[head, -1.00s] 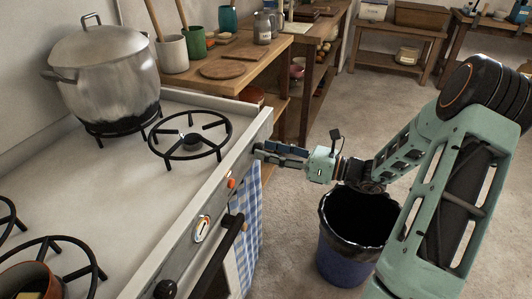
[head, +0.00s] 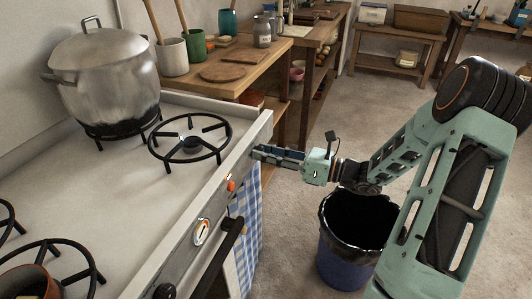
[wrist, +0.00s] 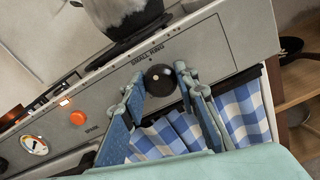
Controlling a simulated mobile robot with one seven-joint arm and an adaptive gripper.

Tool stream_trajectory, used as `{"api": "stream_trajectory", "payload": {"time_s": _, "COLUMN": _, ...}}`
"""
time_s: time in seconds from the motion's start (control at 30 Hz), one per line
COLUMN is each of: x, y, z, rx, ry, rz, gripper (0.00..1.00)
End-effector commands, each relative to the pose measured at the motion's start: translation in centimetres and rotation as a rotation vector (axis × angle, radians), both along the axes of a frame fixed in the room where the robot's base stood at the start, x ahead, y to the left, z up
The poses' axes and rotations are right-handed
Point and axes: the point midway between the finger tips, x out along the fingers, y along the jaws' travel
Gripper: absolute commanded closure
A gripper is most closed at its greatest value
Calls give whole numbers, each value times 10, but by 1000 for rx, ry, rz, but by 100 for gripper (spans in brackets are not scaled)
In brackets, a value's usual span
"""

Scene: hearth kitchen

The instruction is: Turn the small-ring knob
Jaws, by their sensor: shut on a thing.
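The small-ring knob (wrist: 160,80) is a round black knob on the stove's grey front panel, below the "SMALL RING" label in the wrist view. My gripper (head: 256,151) reaches the far end of the stove front in the head view. In the wrist view its two fingers stand on either side of the knob, shut on it. In the head view the knob is hidden by the fingers. I cannot tell from its plain round face how far it is turned.
An orange button (wrist: 77,118) and a dial (wrist: 34,145) are further along the panel. A blue checked towel (head: 246,215) hangs below beside the oven handle (head: 226,240). A bin (head: 352,245) stands under my arm. A large pot (head: 105,80) is on the stove top.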

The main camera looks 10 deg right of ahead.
Motion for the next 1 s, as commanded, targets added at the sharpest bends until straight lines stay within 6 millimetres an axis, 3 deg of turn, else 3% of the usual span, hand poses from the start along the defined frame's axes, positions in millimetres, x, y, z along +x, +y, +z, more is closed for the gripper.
{"api": "stream_trajectory", "payload": {"time_s": 0.37, "x": -1, "y": 0, "z": 0, "rx": -105, "ry": -156, "rz": 0, "gripper": 96}}
{"api": "stream_trajectory", "payload": {"time_s": 1.0, "x": -2, "y": 1, "z": -3, "rx": -441, "ry": -656, "rz": -1, "gripper": 96}}
